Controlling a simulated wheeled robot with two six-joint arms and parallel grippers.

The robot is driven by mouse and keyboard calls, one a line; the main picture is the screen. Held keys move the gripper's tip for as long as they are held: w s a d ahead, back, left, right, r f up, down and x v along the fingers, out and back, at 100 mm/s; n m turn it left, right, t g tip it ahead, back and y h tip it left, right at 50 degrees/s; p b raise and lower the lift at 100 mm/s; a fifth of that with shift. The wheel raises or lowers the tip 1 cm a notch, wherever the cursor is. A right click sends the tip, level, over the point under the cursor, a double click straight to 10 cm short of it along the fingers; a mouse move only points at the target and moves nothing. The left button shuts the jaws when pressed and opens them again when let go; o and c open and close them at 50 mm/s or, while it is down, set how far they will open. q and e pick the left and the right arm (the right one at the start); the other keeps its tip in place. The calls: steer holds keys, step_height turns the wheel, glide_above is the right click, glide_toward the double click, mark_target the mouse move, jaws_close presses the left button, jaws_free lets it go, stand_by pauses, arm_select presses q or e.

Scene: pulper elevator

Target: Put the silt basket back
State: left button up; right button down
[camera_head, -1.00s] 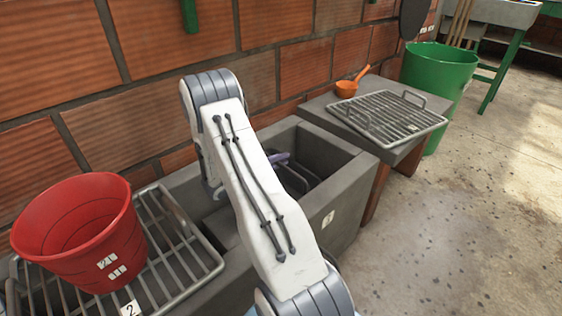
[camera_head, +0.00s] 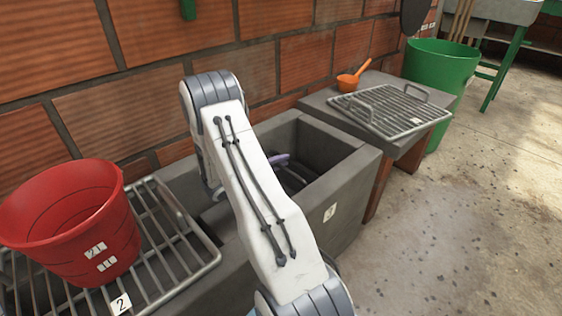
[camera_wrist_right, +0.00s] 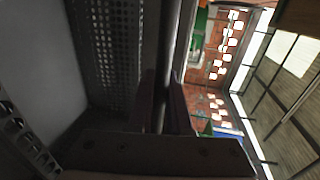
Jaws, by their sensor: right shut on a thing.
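The silt basket (camera_head: 292,182) shows as a dark shape down inside the open concrete pit, partly hidden behind my right arm and the pit wall. In the right wrist view its perforated metal wall (camera_wrist_right: 115,42) fills the left side. My right gripper (camera_wrist_right: 160,108) is shut on an upright grey bar that appears to be the basket's handle (camera_wrist_right: 168,65). In the head view only a purplish part of the right gripper (camera_head: 279,160) shows, inside the pit. How the basket sits at the bottom cannot be seen. My left gripper is not in view.
The concrete pit (camera_head: 345,178) has a tag on its front. A red bucket (camera_head: 75,225) stands on a metal grate (camera_head: 185,262) at the left. Another grate (camera_head: 385,110) and an orange scoop (camera_head: 348,82) lie on the slab beyond. A green bin (camera_head: 440,70) stands behind it.

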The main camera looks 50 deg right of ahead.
steer(key=shift+f, duration=0.45)
steer(key=c, duration=0.8)
jaws_free()
steer(key=shift+p+v, duration=2.25)
steer(key=shift+v, duration=1.75)
steer(key=shift+r, duration=0.1)
